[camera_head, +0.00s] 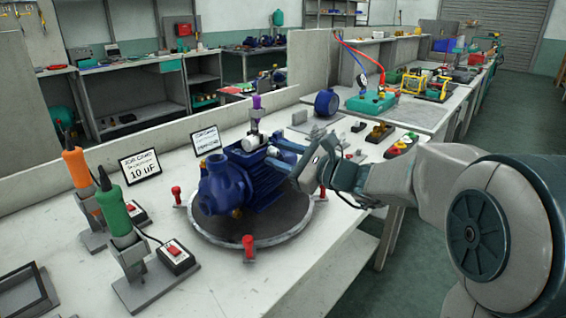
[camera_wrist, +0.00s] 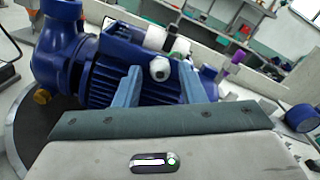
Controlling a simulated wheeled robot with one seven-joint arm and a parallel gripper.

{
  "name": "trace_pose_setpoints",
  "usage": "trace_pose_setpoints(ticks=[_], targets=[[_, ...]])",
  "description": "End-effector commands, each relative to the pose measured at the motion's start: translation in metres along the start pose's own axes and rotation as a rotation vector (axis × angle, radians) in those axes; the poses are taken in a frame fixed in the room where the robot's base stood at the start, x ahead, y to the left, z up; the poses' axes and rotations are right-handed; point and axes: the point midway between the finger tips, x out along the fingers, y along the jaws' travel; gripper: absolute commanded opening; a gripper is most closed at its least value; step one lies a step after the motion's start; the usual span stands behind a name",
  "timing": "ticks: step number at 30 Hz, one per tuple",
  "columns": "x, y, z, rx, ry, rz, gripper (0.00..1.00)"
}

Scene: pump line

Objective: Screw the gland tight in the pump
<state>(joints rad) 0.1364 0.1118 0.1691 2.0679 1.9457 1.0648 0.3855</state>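The blue pump (camera_head: 240,185) lies on a dark round turntable (camera_head: 262,236) on the bench; it fills the upper left of the wrist view (camera_wrist: 95,65). A small white gland (camera_wrist: 160,69) with a darker centre sits on the pump's near side. My gripper (camera_head: 280,153) reaches in from the right at the pump's side. In the wrist view its two pale blue fingers stand apart, left and right of the gland, with visible gaps. The gland looks seated, but I cannot tell how deep. In the head view the fingers largely hide it.
Red clamp knobs (camera_head: 248,246) stand around the turntable rim. A green screwdriver (camera_head: 115,210) and an orange one (camera_head: 78,170) stand in holders at left. Two label signs (camera_head: 140,166) stand behind. A purple-topped item (camera_head: 257,108) rises behind the pump. A round blue part (camera_head: 326,103) lies further back.

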Motion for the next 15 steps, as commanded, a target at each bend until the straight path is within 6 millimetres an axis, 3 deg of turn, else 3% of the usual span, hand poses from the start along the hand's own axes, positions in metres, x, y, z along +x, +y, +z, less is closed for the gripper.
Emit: trace_pose_setpoints(ticks=[15], targets=[[0.0002,0.0010,-0.0015,-0.096,-0.002,0.000,0.37]])
